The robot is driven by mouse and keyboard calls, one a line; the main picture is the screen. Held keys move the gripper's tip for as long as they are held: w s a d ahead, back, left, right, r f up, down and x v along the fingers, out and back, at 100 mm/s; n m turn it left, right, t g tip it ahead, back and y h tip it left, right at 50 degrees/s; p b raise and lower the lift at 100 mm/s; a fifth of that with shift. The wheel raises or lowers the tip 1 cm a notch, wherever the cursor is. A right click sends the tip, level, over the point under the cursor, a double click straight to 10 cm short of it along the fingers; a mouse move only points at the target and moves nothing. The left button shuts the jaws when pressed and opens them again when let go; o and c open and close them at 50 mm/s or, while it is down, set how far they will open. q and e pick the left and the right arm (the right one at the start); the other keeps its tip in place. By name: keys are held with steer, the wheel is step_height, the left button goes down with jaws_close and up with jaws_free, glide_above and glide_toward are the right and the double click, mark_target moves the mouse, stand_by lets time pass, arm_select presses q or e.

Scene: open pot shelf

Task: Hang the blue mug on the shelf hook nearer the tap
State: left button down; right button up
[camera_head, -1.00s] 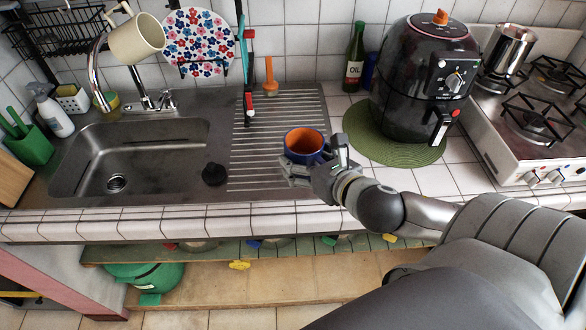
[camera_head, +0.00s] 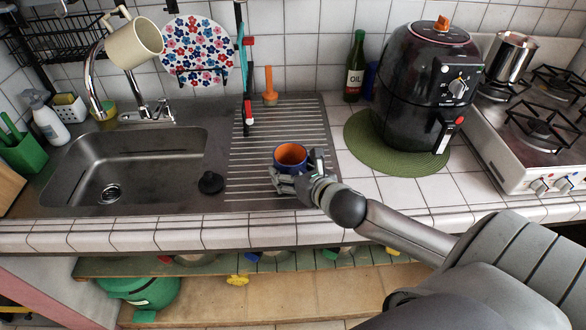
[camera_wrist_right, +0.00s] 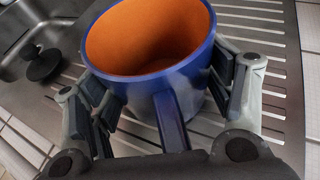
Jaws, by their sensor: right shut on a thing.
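The blue mug (camera_head: 291,158), with an orange inside, is in my right gripper (camera_head: 296,178) over the right part of the ribbed drainboard. Its mouth faces up. In the right wrist view the mug (camera_wrist_right: 150,78) sits between the two fingers of my right gripper (camera_wrist_right: 165,95), with its handle toward the wrist. I cannot tell whether its base touches the drainboard. The tap (camera_head: 92,80) stands behind the sink at the left. A cream mug (camera_head: 135,44) hangs tilted above it. The shelf hooks are not clearly seen. My left gripper is not in view.
The sink (camera_head: 130,165) lies left of the drainboard (camera_head: 265,135), with a black stopper (camera_head: 210,182) between. A flowered plate (camera_head: 198,50) and hanging utensils (camera_head: 247,85) are at the back. The oil bottle (camera_head: 355,72) and black air fryer (camera_head: 425,90) stand at the right.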

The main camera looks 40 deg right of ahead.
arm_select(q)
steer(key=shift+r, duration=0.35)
arm_select(e)
steer(key=shift+f, duration=0.15)
steer(key=o, duration=1.2)
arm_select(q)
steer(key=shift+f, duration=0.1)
arm_select(e)
steer(key=shift+f, duration=0.1)
steer(key=shift+f+b, duration=0.2)
steer(key=shift+b, duration=0.4)
steer(key=v, duration=0.3)
steer(key=b+v, duration=0.1)
steer(key=v, duration=0.2)
steer(key=a+v, duration=0.1)
steer(key=v, duration=0.2)
steer(key=shift+s, duration=0.25)
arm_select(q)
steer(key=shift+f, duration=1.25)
arm_select(e)
steer(key=shift+v, duration=0.8)
